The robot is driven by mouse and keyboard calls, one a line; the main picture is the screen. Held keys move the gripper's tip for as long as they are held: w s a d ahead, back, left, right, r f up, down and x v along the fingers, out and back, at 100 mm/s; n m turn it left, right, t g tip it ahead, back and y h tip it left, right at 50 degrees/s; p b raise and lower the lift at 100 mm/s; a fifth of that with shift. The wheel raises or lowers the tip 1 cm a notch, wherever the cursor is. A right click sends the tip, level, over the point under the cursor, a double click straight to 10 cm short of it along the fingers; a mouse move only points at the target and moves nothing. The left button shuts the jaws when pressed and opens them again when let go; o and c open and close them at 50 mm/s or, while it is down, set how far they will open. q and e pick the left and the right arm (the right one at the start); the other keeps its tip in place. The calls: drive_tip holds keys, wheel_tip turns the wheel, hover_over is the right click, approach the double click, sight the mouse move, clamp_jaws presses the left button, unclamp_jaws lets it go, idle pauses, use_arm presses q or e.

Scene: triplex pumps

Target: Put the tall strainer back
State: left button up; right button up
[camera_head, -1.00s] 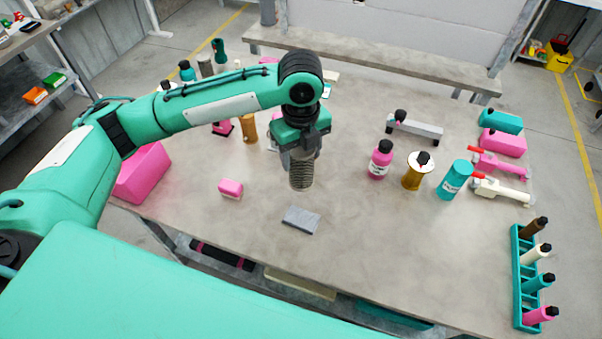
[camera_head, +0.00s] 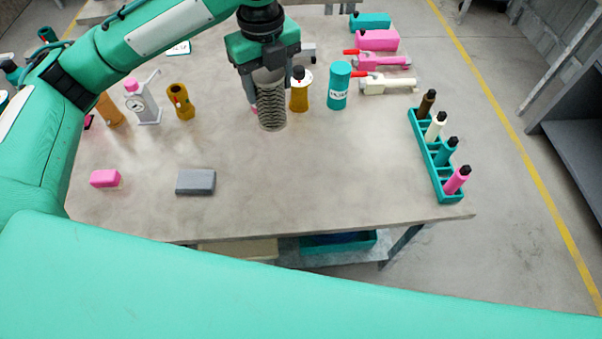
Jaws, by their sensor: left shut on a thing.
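The tall strainer (camera_head: 271,104) is a grey, ribbed, mesh-like cylinder. My left gripper (camera_head: 265,72) is shut on its upper end and holds it upright, pointing down. It hangs in front of the bottles near the middle of the table (camera_head: 300,180); I cannot tell how far its lower end is above the table top. The strainer partly hides a pink thing behind it. My right gripper is not in view.
A gold bottle (camera_head: 299,92) and a teal cylinder (camera_head: 338,88) stand just right of the strainer. A teal rack (camera_head: 420,150) with several bottles stands at the right edge. A grey block (camera_head: 196,182) and pink block (camera_head: 105,178) lie at the front left. The front middle is clear.

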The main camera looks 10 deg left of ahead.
sight(272, 111)
use_arm(q)
wheel_tip(272, 111, down, 7)
drive_tip(key=shift+f, duration=0.15)
wheel_tip(272, 111, down, 13)
drive_tip(key=p, duration=0.1)
drive_tip(key=o, duration=1.1)
drive_tip(key=shift+d, duration=0.1)
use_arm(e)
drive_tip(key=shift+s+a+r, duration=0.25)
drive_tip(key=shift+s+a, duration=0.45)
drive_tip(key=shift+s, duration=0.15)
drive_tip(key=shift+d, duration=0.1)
